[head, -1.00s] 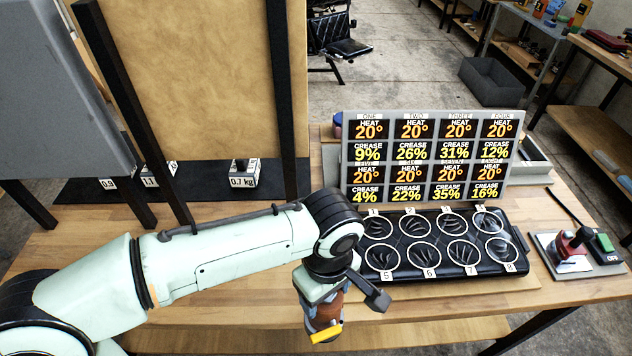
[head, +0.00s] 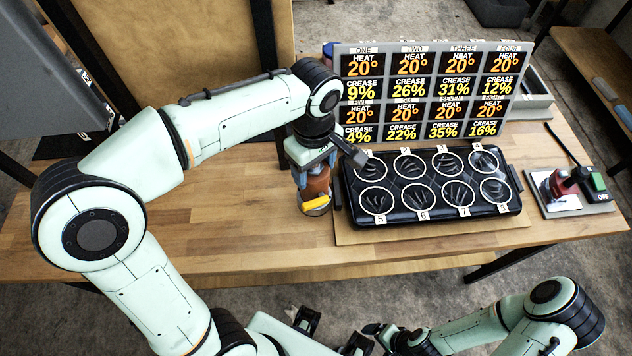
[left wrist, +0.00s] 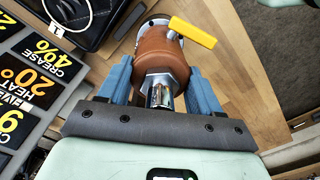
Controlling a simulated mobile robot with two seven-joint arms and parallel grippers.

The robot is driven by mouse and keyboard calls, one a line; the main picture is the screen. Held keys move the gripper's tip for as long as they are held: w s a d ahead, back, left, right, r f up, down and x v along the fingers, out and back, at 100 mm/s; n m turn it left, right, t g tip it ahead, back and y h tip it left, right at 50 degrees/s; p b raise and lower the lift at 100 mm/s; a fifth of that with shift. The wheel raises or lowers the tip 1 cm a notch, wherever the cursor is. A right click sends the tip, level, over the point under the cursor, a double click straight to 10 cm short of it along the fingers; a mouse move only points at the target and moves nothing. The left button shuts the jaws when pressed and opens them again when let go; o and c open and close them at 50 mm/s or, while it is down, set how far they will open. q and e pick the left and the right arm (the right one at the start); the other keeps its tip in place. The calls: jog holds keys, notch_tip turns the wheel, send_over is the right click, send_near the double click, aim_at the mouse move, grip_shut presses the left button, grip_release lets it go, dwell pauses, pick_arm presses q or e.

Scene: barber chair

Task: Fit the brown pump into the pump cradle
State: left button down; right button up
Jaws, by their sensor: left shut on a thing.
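The brown pump (head: 317,182) has a brown barrel, a yellow lever and a metal end. It is held by my left gripper (head: 313,172) just left of the black quilted pad, over the wooden table. In the left wrist view, the two blue fingers of the gripper (left wrist: 163,75) are shut on either side of the brown pump (left wrist: 163,50), with its yellow lever pointing right. A shiny metal stem is between the fingers. My right gripper (head: 385,336) is low in the head view, in front of the table; its fingers are unclear. I cannot pick out the pump cradle.
The black pad (head: 432,190) with numbered rings lies on the table. Behind it stands a display board (head: 430,92) of heat and crease figures. A red-handled device (head: 562,185) with a green switch is at the right. The left part of the table (head: 200,225) is clear.

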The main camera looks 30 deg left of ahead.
pick_arm(q)
jog(key=w+a+f+p, duration=0.1)
jog(key=w+a+f, duration=0.2)
jog(key=w+a, duration=0.2)
jog(key=shift+w+f+p, duration=0.15)
jog(key=shift+w+p, duration=0.25)
jog(key=shift+w, duration=1.05)
pick_arm(e)
jog(key=shift+w+r, duration=0.4)
jog(key=shift+r, duration=0.3)
jog(key=shift+w+r, duration=0.35)
jog(key=shift+r, duration=0.3)
pick_arm(q)
jog(key=c, duration=0.6)
grip_release()
jog(key=shift+f, duration=0.2)
jog(key=o, duration=0.4)
jog(key=shift+d, duration=0.1)
jog(key=shift+o, duration=0.2)
